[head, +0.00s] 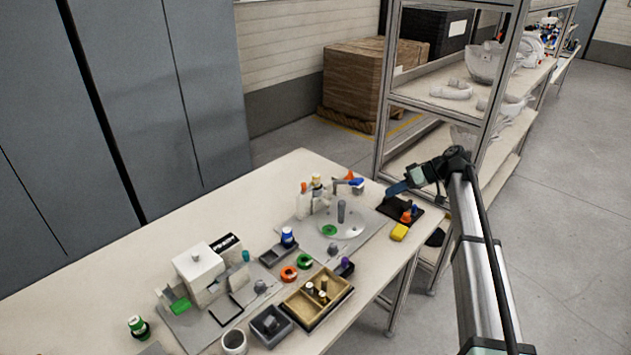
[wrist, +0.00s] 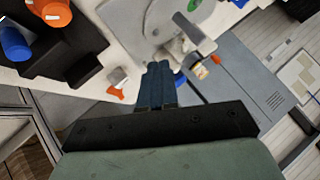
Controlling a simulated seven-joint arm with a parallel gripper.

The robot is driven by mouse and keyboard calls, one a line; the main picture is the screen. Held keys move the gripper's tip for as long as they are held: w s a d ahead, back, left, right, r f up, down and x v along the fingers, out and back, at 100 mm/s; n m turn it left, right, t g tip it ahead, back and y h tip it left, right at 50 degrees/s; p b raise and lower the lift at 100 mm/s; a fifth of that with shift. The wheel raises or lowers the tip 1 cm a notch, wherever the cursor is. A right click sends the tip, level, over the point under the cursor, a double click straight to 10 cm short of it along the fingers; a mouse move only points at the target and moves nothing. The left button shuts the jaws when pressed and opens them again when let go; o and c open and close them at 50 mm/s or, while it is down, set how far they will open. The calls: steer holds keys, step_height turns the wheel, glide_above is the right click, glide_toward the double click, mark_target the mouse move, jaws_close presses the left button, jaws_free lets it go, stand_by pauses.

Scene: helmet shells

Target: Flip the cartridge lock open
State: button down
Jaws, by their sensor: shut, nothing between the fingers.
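I cannot tell for sure which part is the cartridge lock. A grey plate (head: 372,235) at the table's far right carries a pale round disc (head: 352,229) with an upright grey post (head: 341,211). The disc also shows at the top of the wrist view (wrist: 200,22), with a grey block-like part (wrist: 197,33) standing near it. My gripper (head: 389,192) is beyond the plate, above the table's far right end, with its blue fingers together and empty. In the wrist view the fingertips (wrist: 158,66) point toward the disc; contact cannot be made out.
A black tray (head: 385,207) with orange and blue pieces lies below my gripper, a yellow block (head: 399,232) in front. An orange-and-blue tool (head: 352,182) and bottles (head: 317,184) stand behind the plate. A wooden divided box (head: 318,298) and a white machine (head: 199,267) are further left.

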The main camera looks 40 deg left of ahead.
steer(key=s+a+r+h, duration=0.1)
steer(key=s+a+r, duration=0.4)
steer(key=a, duration=0.2)
steer(key=s+a+r+t+h, duration=0.1)
steer(key=s+a+r, duration=0.3)
steer(key=s+a, duration=0.2)
steer(key=shift+s+a+r+m+t, duration=0.15)
steer(key=shift+a+r+m+t, duration=0.2)
steer(key=shift+a, duration=0.5)
steer(key=shift+x, duration=5.05)
steer(key=shift+d, duration=0.2)
steer(key=shift+s+a, duration=0.1)
steer(key=shift+s, duration=1.25)
steer(key=shift+s+f, duration=0.1)
steer(key=shift+s, duration=0.05)
glide_toward(304, 189)
steer(key=shift+w+d+r, duration=0.3)
steer(key=shift+w+r, duration=0.2)
steer(key=shift+r, duration=0.1)
steer(key=shift+w+d+r, duration=0.35)
steer(key=shift+w+r, duration=0.15)
steer(key=shift+r, duration=0.15)
